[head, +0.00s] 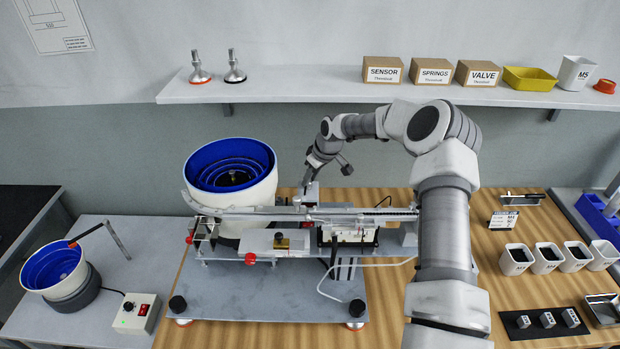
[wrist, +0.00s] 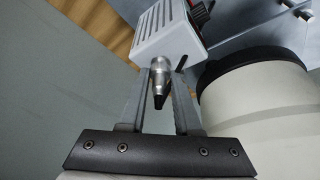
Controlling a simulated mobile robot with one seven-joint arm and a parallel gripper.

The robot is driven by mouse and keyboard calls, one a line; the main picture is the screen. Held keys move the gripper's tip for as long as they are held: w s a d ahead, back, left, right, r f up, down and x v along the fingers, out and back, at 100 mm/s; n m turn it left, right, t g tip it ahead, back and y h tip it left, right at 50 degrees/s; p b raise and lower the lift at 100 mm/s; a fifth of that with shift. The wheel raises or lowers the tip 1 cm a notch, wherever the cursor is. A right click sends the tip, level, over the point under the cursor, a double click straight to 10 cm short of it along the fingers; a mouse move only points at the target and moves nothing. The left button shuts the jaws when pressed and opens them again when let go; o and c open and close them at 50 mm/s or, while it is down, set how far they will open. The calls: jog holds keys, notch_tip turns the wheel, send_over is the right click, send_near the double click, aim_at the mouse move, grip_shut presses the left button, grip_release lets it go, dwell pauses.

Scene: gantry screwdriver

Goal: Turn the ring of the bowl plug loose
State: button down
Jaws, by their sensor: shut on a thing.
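The bowl plug (wrist: 160,76) shows in the wrist view as a silver metal ring and body with a black tail, seated in the end of a white vented box (wrist: 170,35). My gripper (wrist: 163,84) has its two grey fingers on either side of the plug, shut on its ring. In the head view my gripper (head: 309,188) is behind the metal rail, to the right of the large blue-lined bowl (head: 262,190). The plug and its box are not clear there. The ring's turn cannot be told.
A large cream rounded body with a black band (wrist: 262,100) stands close right of my fingers in the wrist view. A rail (head: 350,212) runs in front of my gripper in the head view. A shelf (head: 300,92) with boxes is above. A smaller bowl (head: 55,268) stands left.

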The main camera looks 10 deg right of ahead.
jog(key=shift+n, duration=0.5)
jog(key=c, duration=0.6)
grip_release()
jog(key=b+v, duration=0.1)
jog(key=v, duration=1.6)
jog(key=shift+w+d+r, duration=0.2)
jog(key=shift+w+r, duration=0.05)
